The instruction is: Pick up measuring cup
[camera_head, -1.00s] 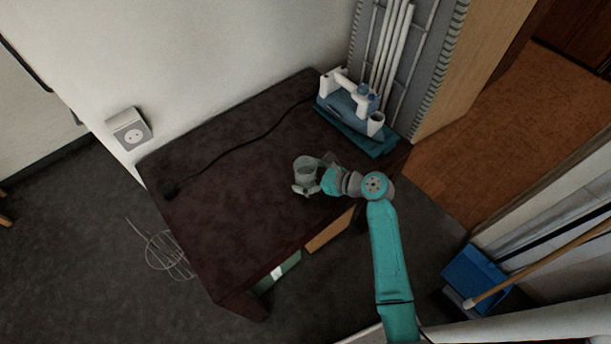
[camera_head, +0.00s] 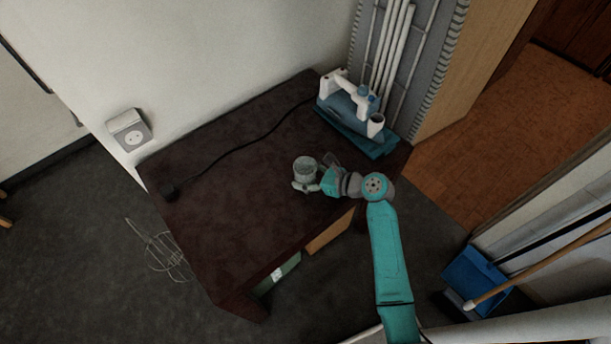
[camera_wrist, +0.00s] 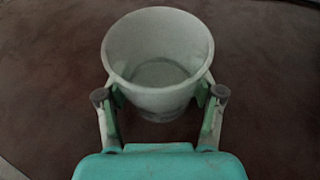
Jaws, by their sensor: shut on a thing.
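The measuring cup (camera_head: 304,167) is a pale, see-through, round cup near the front right of the dark table. In the wrist view the cup (camera_wrist: 158,45) is upright, with its wide rim towards the camera and its inside empty. My gripper (camera_wrist: 160,97) has one finger on each side of the cup and is shut on it. In the head view my gripper (camera_head: 312,187) reaches the cup from the right. Whether the cup's base touches the table is not clear.
The dark table (camera_head: 235,215) has bare room to the left of the cup. A blue and white appliance (camera_head: 352,105) stands on a blue base at the back right, with a black cord (camera_head: 230,152) running left. A wall socket (camera_head: 130,133) is at the left.

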